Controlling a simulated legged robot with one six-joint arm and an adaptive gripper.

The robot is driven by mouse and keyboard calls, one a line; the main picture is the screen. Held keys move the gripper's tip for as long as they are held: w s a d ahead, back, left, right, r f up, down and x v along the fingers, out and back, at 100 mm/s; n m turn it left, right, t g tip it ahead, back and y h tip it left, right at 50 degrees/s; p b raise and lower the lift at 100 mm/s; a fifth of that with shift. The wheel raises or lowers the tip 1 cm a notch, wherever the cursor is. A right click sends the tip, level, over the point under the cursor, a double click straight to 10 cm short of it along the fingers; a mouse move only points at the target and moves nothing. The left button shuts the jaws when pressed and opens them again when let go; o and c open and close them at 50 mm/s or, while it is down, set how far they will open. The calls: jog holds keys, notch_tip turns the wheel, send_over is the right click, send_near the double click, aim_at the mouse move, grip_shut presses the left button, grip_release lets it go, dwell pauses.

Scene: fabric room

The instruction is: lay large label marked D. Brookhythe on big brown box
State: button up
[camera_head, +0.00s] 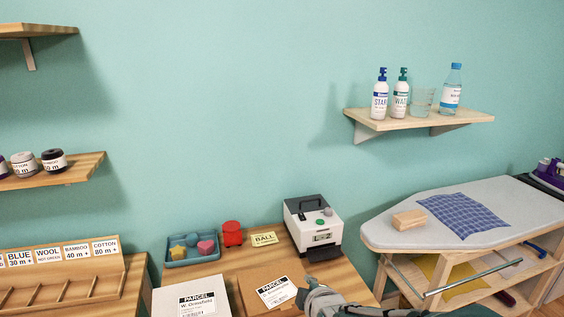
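A brown box (252,281) stands at the front of the wooden table, cut off by the bottom edge of the view. A white label (277,292) headed PARCEL, with a name that looks like D. Brookhythe, shows over its top, slightly turned. I cannot tell whether it lies flat on the box or sits just above it. My gripper (307,297) is at the label's right side, over the box's right part. Its fingertips are small and partly hidden, so I cannot tell whether they are open or shut on the label's edge.
A white box (168,300) with a PARCEL label for W. Ormsfield stands to the left. Behind are a blue tray (192,259) of shapes, a red object (232,233), a BALL card (264,239) and a label printer (313,226). An ironing board (400,236) stands right.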

jog(key=s+d+r+m+g+h, duration=0.1)
jog(key=s+d+r+m+g, duration=0.1)
jog(key=s+m, duration=0.3)
jog(key=s+d+r+m+g, duration=0.2)
jog(key=s+d+r+m, duration=0.1)
jog(key=s, duration=0.5)
jog(key=s+d+r+m+g+h, duration=0.1)
jog(key=s+d+r+m+g, duration=0.1)
jog(key=s+d+m, duration=0.3)
jog(key=s+m, duration=0.2)
jog(key=m, duration=0.1)
jog(key=shift+r+h, duration=0.15)
jog(key=shift+h, duration=0.15)
